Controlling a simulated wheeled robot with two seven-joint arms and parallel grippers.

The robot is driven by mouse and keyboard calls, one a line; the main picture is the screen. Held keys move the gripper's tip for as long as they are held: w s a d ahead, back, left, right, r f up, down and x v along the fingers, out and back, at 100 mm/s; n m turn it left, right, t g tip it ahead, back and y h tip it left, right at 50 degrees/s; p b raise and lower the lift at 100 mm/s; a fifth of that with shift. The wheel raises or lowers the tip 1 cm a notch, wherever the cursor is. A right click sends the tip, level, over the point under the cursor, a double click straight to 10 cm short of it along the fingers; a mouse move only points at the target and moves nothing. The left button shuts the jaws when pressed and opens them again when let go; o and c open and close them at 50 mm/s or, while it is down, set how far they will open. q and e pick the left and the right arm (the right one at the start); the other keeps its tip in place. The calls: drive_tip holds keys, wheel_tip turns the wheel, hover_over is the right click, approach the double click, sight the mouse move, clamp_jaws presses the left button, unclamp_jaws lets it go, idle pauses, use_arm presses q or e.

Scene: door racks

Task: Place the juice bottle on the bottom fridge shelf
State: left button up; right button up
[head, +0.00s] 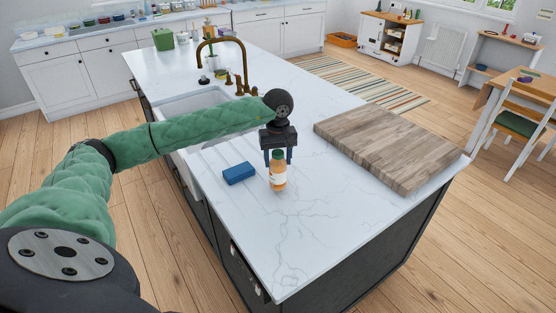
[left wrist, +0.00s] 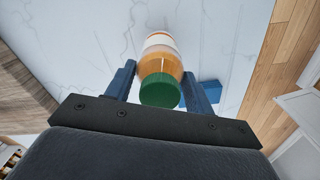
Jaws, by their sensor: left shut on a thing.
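The juice bottle (head: 278,174) is orange with a pale label and a green cap. It stands upright on the white marble island top (head: 318,222). My left gripper (head: 278,158) comes from above and is shut on the bottle near its upper part. In the left wrist view the bottle (left wrist: 160,62) sits between the two blue fingers, its green cap nearest the camera. My right gripper is not in view. No fridge or fridge shelf is recognisable in either view.
A blue sponge-like block (head: 239,173) lies just left of the bottle. A wooden board (head: 388,145) covers the right part of the island. The sink (head: 190,108) and brass tap (head: 238,60) are behind my left arm. The front corner of the island top is clear.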

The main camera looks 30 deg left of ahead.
use_arm(q)
drive_tip(key=shift+f+p, duration=0.4)
drive_tip(key=shift+f, duration=0.55)
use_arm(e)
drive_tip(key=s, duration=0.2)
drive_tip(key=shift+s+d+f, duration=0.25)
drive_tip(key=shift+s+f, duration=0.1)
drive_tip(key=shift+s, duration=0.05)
use_arm(q)
drive_tip(key=shift+f, duration=0.1)
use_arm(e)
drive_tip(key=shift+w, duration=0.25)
use_arm(q)
drive_tip(key=o, duration=1.2)
drive_tip(key=shift+c, duration=0.2)
drive_tip(key=o, duration=0.4)
drive_tip(key=shift+o, duration=0.2)
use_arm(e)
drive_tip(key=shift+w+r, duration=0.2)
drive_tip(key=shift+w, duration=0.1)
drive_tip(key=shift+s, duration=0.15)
